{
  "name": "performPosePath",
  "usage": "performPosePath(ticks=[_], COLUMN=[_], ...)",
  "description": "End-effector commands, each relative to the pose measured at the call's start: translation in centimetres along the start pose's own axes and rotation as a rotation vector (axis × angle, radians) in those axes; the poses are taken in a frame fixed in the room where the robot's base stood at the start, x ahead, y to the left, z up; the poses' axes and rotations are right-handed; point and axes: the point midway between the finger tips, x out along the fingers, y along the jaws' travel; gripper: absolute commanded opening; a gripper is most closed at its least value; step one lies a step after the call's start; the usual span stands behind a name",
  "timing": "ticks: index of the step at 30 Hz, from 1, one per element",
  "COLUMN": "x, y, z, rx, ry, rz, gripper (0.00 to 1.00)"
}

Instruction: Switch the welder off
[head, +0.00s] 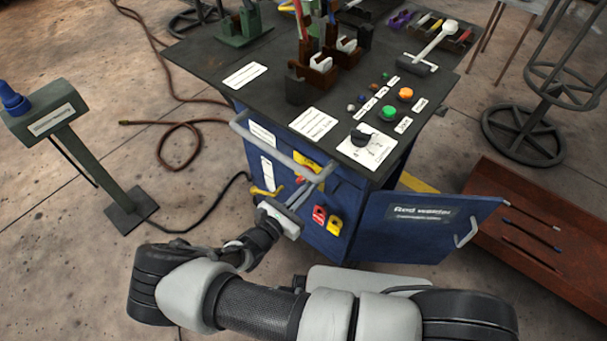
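The welder is a blue cabinet (345,190) with a dark worktop, and its hinged door (415,225), labelled "Rod welder", stands open to the right. On its front is a yellow plate with a red part (307,165), mostly hidden behind my gripper and a grey bar handle (262,142). My gripper (308,191) is at the front, its fingers pointing at that plate. Whether the fingers touch anything or are open is too small to tell. The worktop has a black rotary knob (361,138), a green button (389,113) and an orange button (405,94).
A green pedestal (75,150) with a blue button stands left. A rust-red tray (515,215) lies right of the door. Hose and cable cross the left floor.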

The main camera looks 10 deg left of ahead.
Motion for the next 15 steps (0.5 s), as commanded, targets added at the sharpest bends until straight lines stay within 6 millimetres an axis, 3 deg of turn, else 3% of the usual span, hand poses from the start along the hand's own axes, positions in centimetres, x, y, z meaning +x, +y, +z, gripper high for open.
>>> performPosePath(ticks=[15], x=[0.61], y=[-0.40], z=[1.23], rx=[-0.002], ry=[-0.010], rz=[-0.012], gripper=[0.00])
